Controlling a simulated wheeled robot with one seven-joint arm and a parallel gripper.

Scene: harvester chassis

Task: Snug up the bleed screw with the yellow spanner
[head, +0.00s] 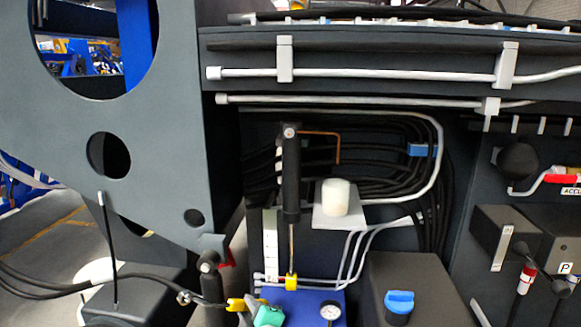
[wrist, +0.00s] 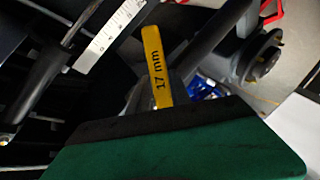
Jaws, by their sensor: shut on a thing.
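The yellow spanner (wrist: 157,65), marked "17 mm", sticks out past the dark pad of my gripper (wrist: 165,130) in the wrist view. My gripper is shut on it; the green finger hides the rest of the spanner. In the head view, the teal end of my gripper (head: 268,315) is at the bottom edge, with the yellow spanner (head: 240,304) on its left. They are left of a blue block (head: 302,306). I cannot make out the bleed screw for certain, nor whether the spanner touches it.
A black cylinder (head: 291,170) stands above the blue block, with a yellow piece (head: 291,281) at its rod's lower end. A pressure gauge (head: 330,311) is on the block's right.

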